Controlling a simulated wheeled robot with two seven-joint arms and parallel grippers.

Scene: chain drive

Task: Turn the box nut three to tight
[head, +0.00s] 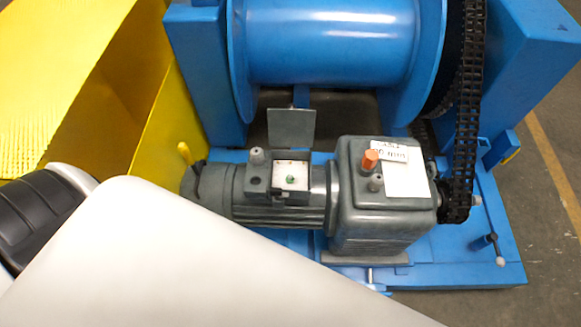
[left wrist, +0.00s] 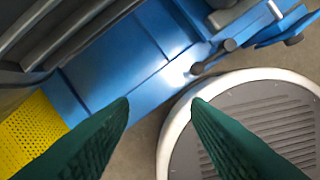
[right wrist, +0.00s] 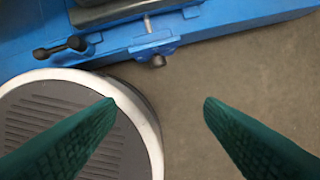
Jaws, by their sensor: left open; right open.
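The motor (head: 280,205) has a small grey terminal box (head: 258,190) on top, its lid (head: 291,128) standing open. Inside is a pale panel with a small green piece (head: 290,179); single nuts are too small to tell apart, so I cannot tell which is box nut three. My left gripper (left wrist: 160,102) is open and empty, above the blue base frame (left wrist: 150,50) and the floor. My right gripper (right wrist: 159,102) is open and empty over bare floor, in front of the blue frame edge. Neither gripper shows in the head view, where a pale arm link of mine covers the lower left.
A grey gearbox (head: 385,215) with an orange cap (head: 370,160) and a white label stands right of the motor. A black chain (head: 464,130) runs up beside the blue drum (head: 330,45). A yellow guard (head: 150,130) stands at left. A dark handle (right wrist: 62,47) sits by the frame edge.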

